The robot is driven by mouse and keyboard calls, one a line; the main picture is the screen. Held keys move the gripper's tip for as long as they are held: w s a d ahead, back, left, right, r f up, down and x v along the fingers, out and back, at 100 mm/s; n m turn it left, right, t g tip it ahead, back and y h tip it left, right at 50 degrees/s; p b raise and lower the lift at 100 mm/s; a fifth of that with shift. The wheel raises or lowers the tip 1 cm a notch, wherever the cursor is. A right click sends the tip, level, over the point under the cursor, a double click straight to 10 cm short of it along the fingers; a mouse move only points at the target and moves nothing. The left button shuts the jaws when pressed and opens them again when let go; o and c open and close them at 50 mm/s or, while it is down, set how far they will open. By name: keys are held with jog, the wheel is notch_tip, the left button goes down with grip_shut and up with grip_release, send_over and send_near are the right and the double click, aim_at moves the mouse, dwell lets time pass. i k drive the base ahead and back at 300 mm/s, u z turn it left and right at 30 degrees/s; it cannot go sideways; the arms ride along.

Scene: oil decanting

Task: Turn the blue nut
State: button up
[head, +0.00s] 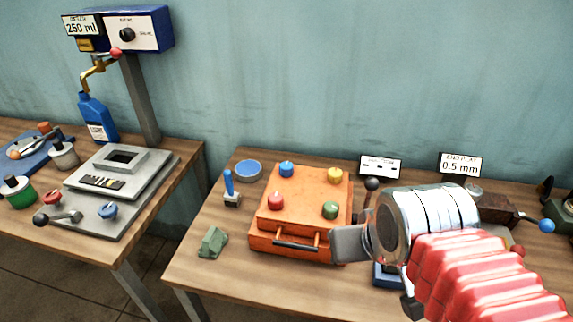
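A blue nut-like knob (287,169) stands on the back left of the orange box (322,196) on the right table. Red (275,201), yellow (335,174) and green (330,210) knobs stand on the same box. Another blue knob (107,210) is on the grey plate on the left table. My gripper (350,243) is at the box's front right, with a flat grey finger near its side. It is apart from the blue knob. Whether the fingers are open or shut is hard to see, and I cannot tell if it touches the box.
A blue bottle (97,120) stands under a brass spout on the left table. A brush (231,188), a blue-topped dish (248,170) and a green block (212,242) lie left of the box. Signs (459,164) stand behind. A gap separates the two tables.

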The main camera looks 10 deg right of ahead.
aim_at(285, 167)
jog(key=k, duration=1)
jog(key=u, duration=0.65)
jog(key=i, duration=1.45)
